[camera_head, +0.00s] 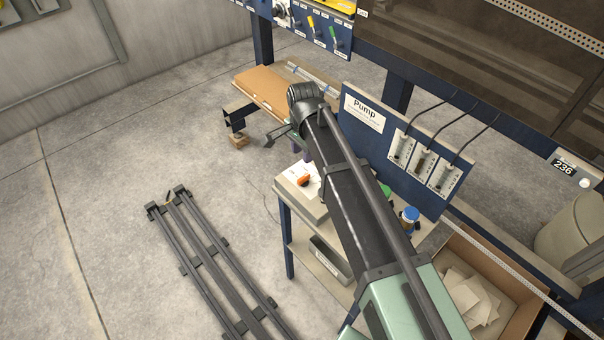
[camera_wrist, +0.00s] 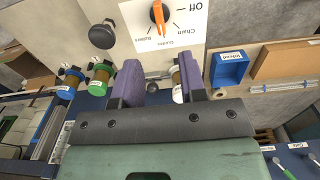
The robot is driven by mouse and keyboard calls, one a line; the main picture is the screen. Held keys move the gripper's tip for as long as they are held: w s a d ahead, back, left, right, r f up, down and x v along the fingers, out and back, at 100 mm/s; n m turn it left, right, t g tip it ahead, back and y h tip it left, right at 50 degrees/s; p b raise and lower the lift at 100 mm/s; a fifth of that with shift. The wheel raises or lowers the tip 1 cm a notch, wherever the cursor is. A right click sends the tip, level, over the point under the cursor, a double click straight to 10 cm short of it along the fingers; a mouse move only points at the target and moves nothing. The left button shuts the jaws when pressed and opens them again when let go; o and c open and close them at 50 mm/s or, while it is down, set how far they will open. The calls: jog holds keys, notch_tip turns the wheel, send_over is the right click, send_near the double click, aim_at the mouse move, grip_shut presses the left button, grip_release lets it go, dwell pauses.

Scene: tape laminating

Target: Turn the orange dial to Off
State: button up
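The orange dial (camera_wrist: 157,14) is at the top of the wrist view, on a white plate (camera_wrist: 195,22) lettered Off, Chain, Guides and Rollers. Its narrow end points down in the picture, toward the Guides lettering; Off is to its right. In the head view the dial (camera_head: 303,180) shows as a small orange spot on a pale box, left of my arm. My gripper (camera_wrist: 159,82) is open, with two purple fingers wide apart and nothing between them. The dial is beyond the fingertips, apart from them. In the head view my arm hides most of the gripper.
A black knob (camera_wrist: 103,35) sits beside the plate. Green-capped (camera_wrist: 100,76) and blue-capped (camera_wrist: 70,80) bottles stand close by, and a blue bin (camera_wrist: 229,69) is to the right. The Pump panel (camera_head: 365,112) stands right of my arm.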

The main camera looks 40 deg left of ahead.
aim_at(304, 177)
notch_tip(304, 177, down, 11)
jog(key=b, duration=1)
jog(key=shift+b, duration=0.4)
jog(key=shift+r, duration=0.1)
jog(key=shift+r, duration=0.1)
jog(key=shift+c, duration=0.4)
grip_shut()
